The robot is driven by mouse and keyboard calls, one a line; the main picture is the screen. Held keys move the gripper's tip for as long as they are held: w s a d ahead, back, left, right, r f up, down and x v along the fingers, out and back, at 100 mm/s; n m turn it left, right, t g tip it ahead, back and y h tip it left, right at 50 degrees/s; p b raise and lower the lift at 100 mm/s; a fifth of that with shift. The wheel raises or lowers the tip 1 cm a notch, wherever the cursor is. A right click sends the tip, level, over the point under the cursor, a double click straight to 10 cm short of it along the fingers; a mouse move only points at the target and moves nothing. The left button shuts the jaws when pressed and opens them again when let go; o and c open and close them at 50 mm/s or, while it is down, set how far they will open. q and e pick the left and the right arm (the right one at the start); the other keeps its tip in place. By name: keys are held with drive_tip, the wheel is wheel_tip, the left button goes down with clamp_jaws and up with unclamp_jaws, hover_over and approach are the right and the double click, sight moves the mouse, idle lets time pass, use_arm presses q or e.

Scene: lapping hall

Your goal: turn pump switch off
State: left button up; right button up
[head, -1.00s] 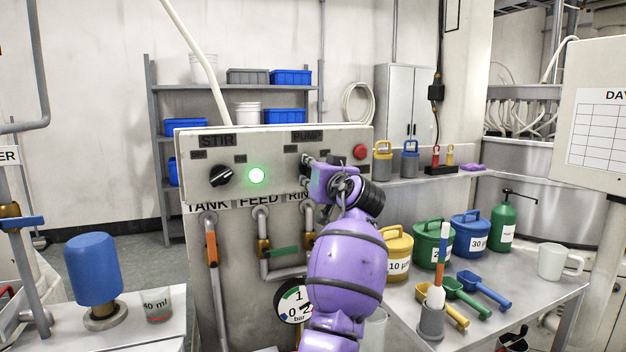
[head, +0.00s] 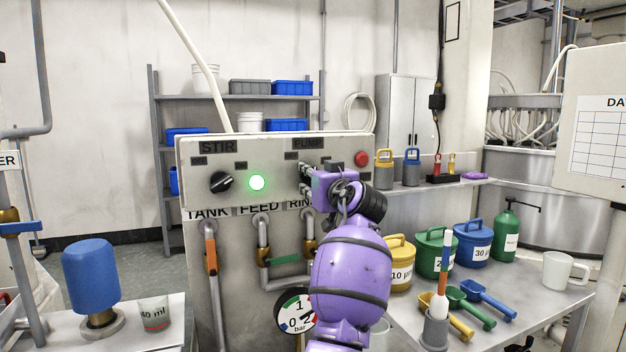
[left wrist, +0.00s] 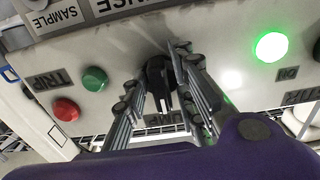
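The pump switch (left wrist: 159,80) is a black knob on the grey control panel (head: 270,160), under the PUMP label (head: 308,143). In the head view my purple left gripper hides it. My left gripper (left wrist: 165,88) is at the panel, its two fingers apart on either side of the knob. One finger is very close to the knob; I cannot tell whether either touches it. The wrist view shows the panel upside down. A lit green lamp (head: 257,182) sits left of the pump switch in the head view. My right gripper is not in view.
The STIR knob (head: 222,182) is at the panel's left, a red button (head: 361,158) at its right. Pipes with valves and a pressure gauge (head: 295,310) are below. A side table (head: 520,300) holds tubs, scoops and a mug (head: 563,269).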

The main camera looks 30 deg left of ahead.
use_arm(q)
drive_tip(key=v, duration=1.2)
idle(0.5)
